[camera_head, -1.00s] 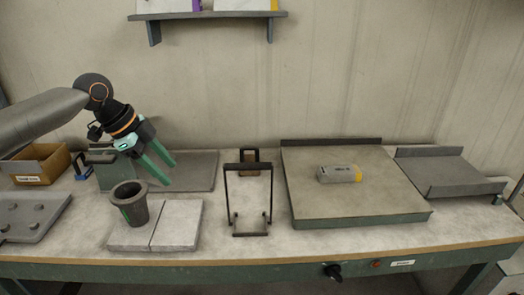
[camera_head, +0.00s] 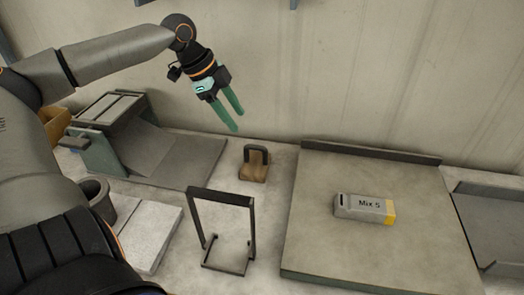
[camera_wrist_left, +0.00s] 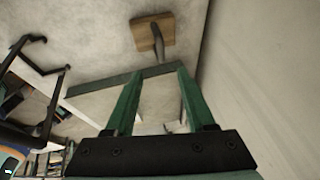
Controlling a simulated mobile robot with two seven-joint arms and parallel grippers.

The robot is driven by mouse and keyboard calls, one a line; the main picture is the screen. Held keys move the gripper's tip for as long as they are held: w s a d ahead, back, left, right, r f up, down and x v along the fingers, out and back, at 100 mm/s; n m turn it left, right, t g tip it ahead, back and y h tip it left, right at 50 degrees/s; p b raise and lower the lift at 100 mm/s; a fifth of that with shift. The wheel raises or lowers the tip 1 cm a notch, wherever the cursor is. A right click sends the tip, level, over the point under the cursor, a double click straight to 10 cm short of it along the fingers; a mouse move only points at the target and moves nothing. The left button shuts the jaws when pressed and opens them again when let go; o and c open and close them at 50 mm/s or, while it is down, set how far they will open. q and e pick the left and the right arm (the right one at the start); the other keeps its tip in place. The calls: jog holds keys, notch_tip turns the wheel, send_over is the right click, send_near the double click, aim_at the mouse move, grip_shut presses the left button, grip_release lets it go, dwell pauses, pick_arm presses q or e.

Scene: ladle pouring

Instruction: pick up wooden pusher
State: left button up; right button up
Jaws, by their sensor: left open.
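The wooden pusher (camera_head: 254,172) is a small brown wooden block with a dark upright handle. It stands on the table behind the black wire frame in the head view. It also shows at the top of the left wrist view (camera_wrist_left: 141,34), beyond the fingertips, with its handle pointing toward the gripper. My left gripper (camera_head: 238,121) has green fingers and is above the pusher and slightly left of it in the head view. In the left wrist view its fingers (camera_wrist_left: 158,73) are spread with nothing between them. My right gripper is not in view.
A black wire frame (camera_head: 222,195) stands in front of the pusher. A dark cup (camera_head: 97,197) and a pale slab (camera_head: 150,235) are at left, partly behind my arm.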

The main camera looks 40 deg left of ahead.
pick_arm(q)
send_over(253, 146)
jog(key=s+a, duration=0.1)
jog(key=s, duration=0.1)
notch_tip(253, 146, down, 5)
jog(key=shift+b+x, duration=0.55)
jog(key=shift+x, duration=2.25)
jog(key=shift+w+a, duration=0.15)
jog(key=shift+a, duration=0.05)
jog(key=shift+c, duration=0.2)
grip_shut()
